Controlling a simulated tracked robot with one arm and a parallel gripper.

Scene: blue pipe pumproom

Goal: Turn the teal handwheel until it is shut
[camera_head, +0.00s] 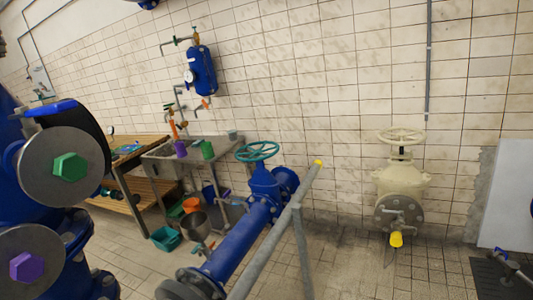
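The teal handwheel (257,151) sits level on top of a blue valve (264,182), a little left of the picture's middle. The valve is part of a large blue pipe (236,244) that runs from the lower left up towards the wall. Nothing is touching the wheel. How far the valve is open cannot be seen. My gripper is not recognisable in this view.
A grey rail (277,239) with a yellow end stands just right of the blue pipe. Large blue pipework (68,232) with grey discs fills the left foreground. A cream valve (401,183) stands at right. Tiled floor between them (345,262) is clear.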

